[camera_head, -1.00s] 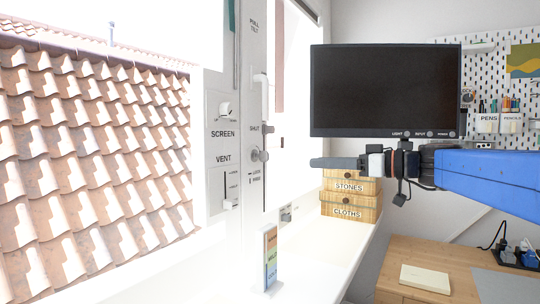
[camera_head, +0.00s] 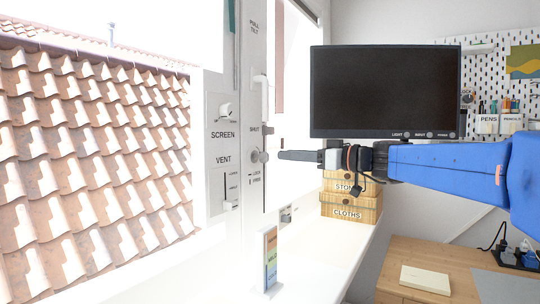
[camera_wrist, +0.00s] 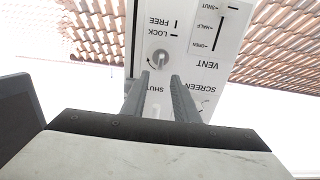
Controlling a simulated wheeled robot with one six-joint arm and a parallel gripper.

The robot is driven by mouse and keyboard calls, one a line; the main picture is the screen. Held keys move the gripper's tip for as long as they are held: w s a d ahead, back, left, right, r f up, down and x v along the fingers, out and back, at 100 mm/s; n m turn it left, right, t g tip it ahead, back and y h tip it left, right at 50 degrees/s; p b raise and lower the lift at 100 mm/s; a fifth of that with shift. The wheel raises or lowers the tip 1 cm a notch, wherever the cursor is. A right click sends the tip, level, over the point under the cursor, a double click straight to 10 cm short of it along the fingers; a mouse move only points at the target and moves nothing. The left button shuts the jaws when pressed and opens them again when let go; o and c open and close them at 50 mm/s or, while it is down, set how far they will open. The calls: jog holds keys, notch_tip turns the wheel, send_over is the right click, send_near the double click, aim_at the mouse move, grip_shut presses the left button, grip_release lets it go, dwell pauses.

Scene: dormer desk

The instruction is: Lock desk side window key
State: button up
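The window key is a small grey, round-looking piece (camera_head: 260,156) on the white window frame, below the SHUT label. In the wrist view the key (camera_wrist: 160,60) sits in its lock beside the upside-down LOCK and FREE labels. Which label it points to is hard to tell. My gripper (camera_head: 283,155) points left at the key from the right, at about its height. In the wrist view my gripper (camera_wrist: 160,76) has its two fingers apart with nothing between them. The key shows just beyond the fingertips, roughly centred on the gap, and seems apart from them.
A white handle (camera_head: 264,97) stands on the frame above the key. The SCREEN and VENT panel (camera_head: 223,150) is left of it. A monitor (camera_head: 385,92) hangs close above my arm. Wooden boxes (camera_head: 350,207) and a coloured card (camera_head: 269,258) stand on the sill.

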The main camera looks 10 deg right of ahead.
aim_at(262, 157)
jog(key=x, duration=0.7)
jog(key=shift+w+a, duration=0.15)
jog(key=shift+a, duration=0.05)
grip_shut()
